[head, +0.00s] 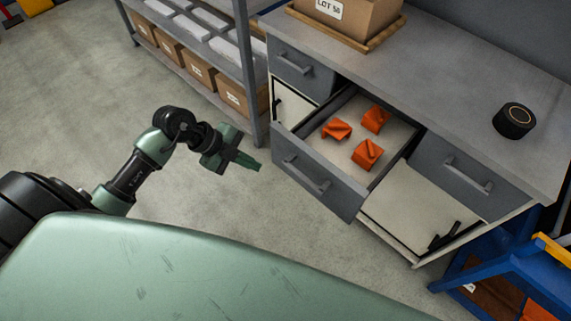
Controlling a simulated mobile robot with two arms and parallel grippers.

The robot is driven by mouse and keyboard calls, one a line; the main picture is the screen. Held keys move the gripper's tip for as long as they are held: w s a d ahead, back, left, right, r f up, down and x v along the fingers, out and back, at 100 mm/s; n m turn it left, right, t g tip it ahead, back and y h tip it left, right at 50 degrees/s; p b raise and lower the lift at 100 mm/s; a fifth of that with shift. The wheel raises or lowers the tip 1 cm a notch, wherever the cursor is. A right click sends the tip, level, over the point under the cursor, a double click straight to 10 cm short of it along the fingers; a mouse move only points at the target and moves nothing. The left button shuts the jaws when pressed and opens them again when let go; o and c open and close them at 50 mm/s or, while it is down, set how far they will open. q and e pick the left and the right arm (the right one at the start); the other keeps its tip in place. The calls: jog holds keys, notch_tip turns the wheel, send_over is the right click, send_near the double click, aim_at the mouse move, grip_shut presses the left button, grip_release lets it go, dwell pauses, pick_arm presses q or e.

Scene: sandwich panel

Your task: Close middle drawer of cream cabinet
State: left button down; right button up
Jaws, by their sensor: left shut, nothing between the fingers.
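The cabinet (405,205) has cream doors, grey drawer fronts and a grey top. Its middle drawer (318,188) is pulled well out, with a dark bar handle (306,174) on its grey front. Several orange pieces (367,153) lie inside it. The drawers to its left (297,68) and right (465,175) are shut. My left gripper (252,163) is shut and empty, to the left of the open drawer's front and apart from it. My right gripper is not in view.
A cardboard box (350,15) on a wooden board and a round black device (514,121) stand on the cabinet top. A shelf rack (248,75) with boxes stands left of the cabinet. Blue metal frames (500,265) stand at the lower right. The floor before the drawer is clear.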

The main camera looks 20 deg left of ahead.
aim_at(282, 165)
pick_arm(q)
jog(key=shift+w+d+f+p, duration=0.3)
jog(key=shift+w+d+f, duration=1.15)
jog(key=shift+w+f, duration=0.2)
jog(key=shift+w+d+f+p, duration=0.3)
jog(key=shift+w+d+f, duration=1.1)
jog(key=shift+w+f, duration=0.25)
jog(key=shift+s, duration=0.1)
